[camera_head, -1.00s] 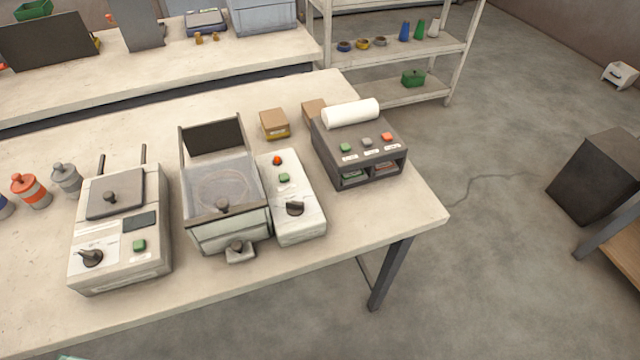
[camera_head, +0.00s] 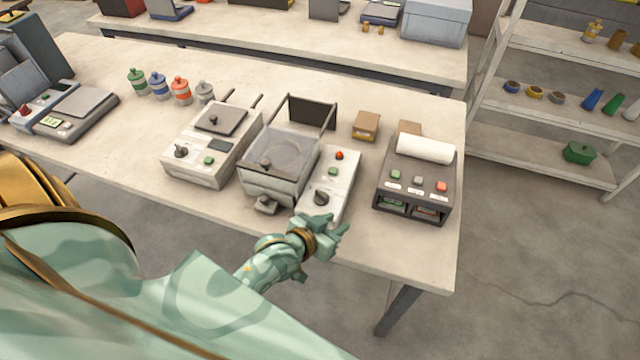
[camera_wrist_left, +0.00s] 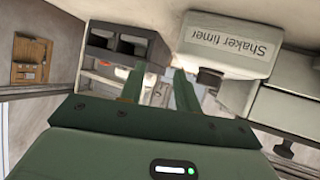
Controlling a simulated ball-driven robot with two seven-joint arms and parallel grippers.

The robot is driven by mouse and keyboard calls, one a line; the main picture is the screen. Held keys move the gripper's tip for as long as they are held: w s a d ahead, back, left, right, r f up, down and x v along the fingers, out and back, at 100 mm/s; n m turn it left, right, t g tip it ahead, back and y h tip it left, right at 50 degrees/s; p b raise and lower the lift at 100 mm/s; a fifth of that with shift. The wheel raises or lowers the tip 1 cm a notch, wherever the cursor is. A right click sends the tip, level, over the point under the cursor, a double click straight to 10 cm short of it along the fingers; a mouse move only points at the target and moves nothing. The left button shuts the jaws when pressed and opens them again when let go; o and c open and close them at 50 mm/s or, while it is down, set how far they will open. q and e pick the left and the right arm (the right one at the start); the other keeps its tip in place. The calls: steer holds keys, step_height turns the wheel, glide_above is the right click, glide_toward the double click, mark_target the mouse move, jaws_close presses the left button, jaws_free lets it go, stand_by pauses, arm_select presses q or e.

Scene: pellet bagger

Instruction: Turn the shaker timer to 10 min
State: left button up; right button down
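The shaker timer (camera_head: 343,182) is a pale box with a red button, a green button and a dark dial knob (camera_head: 321,196) near its front end. In the left wrist view its label reads "Shaker timer" on the front face (camera_wrist_left: 228,48), upside down. The knob's setting is too small to read. My left gripper (camera_head: 334,226) is at the front end of the timer, close to the knob. In the left wrist view the gripper's two green fingers (camera_wrist_left: 158,78) stand apart with nothing between them. Whether a finger touches the knob is unclear. My right gripper is out of view.
A clear-lidded sieve machine (camera_head: 278,165) stands close left of the timer. A dark unit with a white roll (camera_head: 417,175) stands to its right. A sealer-like box (camera_head: 210,150) and several small jars are farther left. The table's front edge lies just below the timer.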

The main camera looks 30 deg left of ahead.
arm_select(q)
steer(key=w+a+r+n+t+y+p, duration=0.1)
steer(key=w+a+r+n+t+y, duration=0.35)
steer(key=r, duration=0.45)
steer(key=w+a+r+n+t+y, duration=0.1)
steer(key=w+a+r+n+t, duration=0.3)
steer(key=r+n, duration=0.45)
steer(key=s+a+r+n+g+y+p, duration=0.1)
steer(key=a+r+n+g+y, duration=0.3)
steer(key=a+n+g+y, duration=0.65)
steer(key=s+a+r+n+g+y, duration=0.25)
steer(key=a+n+y, duration=0.2)
steer(key=n, duration=1.05)
steer(key=n+g+h+p, duration=0.1)
steer(key=n+g+h, duration=0.7)
steer(key=n+h, duration=0.75)
glide_above(320, 192)
step_height(320, 192, down, 8)
steer(key=m+h, duration=0.2)
steer(key=h, duration=0.1)
step_height(320, 192, down, 15)
steer(key=b, duration=0.7)
steer(key=shift+b, duration=0.3)
steer(key=shift+f, duration=0.4)
